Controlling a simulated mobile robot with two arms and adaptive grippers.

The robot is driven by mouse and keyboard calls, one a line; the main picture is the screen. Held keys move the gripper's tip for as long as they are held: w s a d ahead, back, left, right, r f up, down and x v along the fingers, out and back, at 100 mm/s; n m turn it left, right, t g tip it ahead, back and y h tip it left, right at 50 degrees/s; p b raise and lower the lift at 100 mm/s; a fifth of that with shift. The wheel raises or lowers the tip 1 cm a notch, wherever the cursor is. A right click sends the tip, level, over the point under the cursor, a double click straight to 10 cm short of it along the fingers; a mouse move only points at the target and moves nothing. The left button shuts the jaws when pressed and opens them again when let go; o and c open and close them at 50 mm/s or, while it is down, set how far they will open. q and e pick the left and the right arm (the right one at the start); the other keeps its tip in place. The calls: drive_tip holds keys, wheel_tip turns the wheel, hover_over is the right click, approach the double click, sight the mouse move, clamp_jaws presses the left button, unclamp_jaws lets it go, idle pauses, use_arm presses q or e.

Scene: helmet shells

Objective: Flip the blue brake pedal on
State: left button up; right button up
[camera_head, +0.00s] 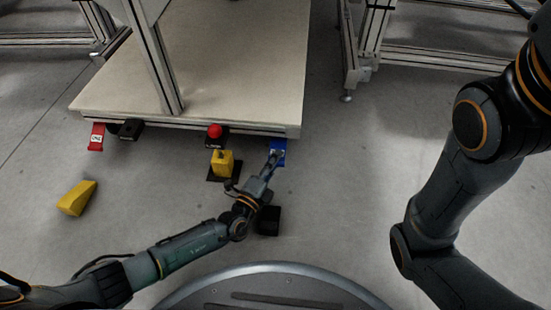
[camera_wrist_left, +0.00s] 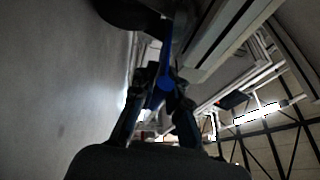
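The blue brake pedal (camera_head: 279,146) sits under the front edge of the platform, near its right corner. My left gripper (camera_head: 273,160) reaches up to it from below, with its fingers overlapping the pedal's lower part. In the left wrist view, a blue part (camera_wrist_left: 164,88) shows between the two fingertips (camera_wrist_left: 166,82) of my left gripper. I cannot tell whether the fingers touch it or are closed. My right arm (camera_head: 450,180) is at the right; its gripper is outside the picture.
A red pedal (camera_head: 96,137) and a black one (camera_head: 131,130) sit at the platform's (camera_head: 240,75) left front. A red button (camera_head: 215,131) and yellow block (camera_head: 222,163) stand mid-front. A yellow wedge (camera_head: 76,198) and black block (camera_head: 269,220) are on the floor.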

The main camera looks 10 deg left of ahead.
use_arm(q)
drive_tip(key=o, duration=0.4)
drive_tip(key=v, duration=1.2)
drive_tip(key=shift+d, duration=0.1)
